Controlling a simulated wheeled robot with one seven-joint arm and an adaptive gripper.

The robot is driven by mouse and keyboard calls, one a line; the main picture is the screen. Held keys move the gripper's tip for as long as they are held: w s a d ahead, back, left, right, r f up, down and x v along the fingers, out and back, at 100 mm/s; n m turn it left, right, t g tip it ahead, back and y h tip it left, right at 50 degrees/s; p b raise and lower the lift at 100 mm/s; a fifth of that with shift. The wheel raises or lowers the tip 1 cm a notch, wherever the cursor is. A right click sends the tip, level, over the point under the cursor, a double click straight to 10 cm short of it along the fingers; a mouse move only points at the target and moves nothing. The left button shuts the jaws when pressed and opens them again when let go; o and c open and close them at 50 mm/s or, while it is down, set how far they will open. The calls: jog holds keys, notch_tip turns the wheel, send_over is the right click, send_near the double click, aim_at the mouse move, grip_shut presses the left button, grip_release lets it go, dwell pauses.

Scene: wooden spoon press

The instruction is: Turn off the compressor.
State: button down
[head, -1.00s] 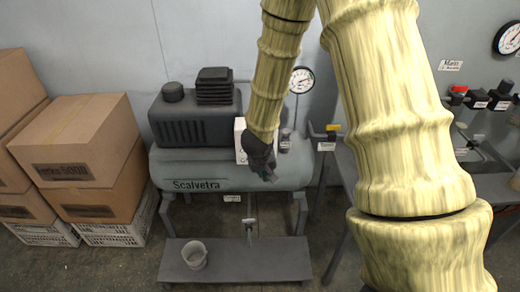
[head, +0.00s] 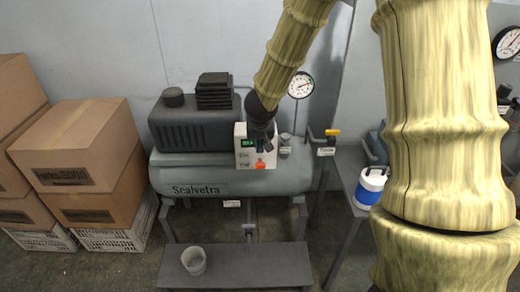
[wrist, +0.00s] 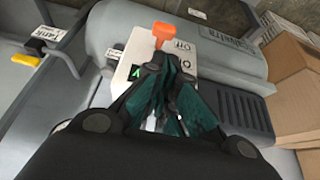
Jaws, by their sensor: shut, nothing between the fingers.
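The compressor is a grey tank (head: 290,178) marked "Scalvetra" with a dark motor block (head: 185,128) on top. A white switch box (head: 242,158) is on its front right, with a small green display (head: 248,143) and an orange lever (head: 260,164) at its lower edge. In the wrist view the orange lever (wrist: 160,33) shows close by, beside an "Off" label (wrist: 183,45). My gripper (head: 265,146) is shut and empty in front of the box. Its fingertips (wrist: 166,65) appear just short of the lever; contact cannot be told. They hide part of the box face.
Cardboard boxes (head: 75,145) on crates stand left. A gauge (head: 301,85) and a yellow valve handle (head: 332,132) are right of the compressor. A blue and white container (head: 370,188) stands on the right bench. A bucket (head: 194,260) sits on the low shelf.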

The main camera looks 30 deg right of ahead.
jog(key=b, duration=0.2)
send_over(259, 160)
jog(key=s+a, duration=0.1)
jog(key=s, duration=0.2)
jog(key=f, duration=0.8)
jog(key=shift+w+a+f, duration=0.15)
jog(key=shift+a+f, duration=0.05)
jog(key=shift+w+f+b, duration=0.1)
jog(key=shift+f+b, duration=0.05)
jog(key=shift+b, duration=0.25)
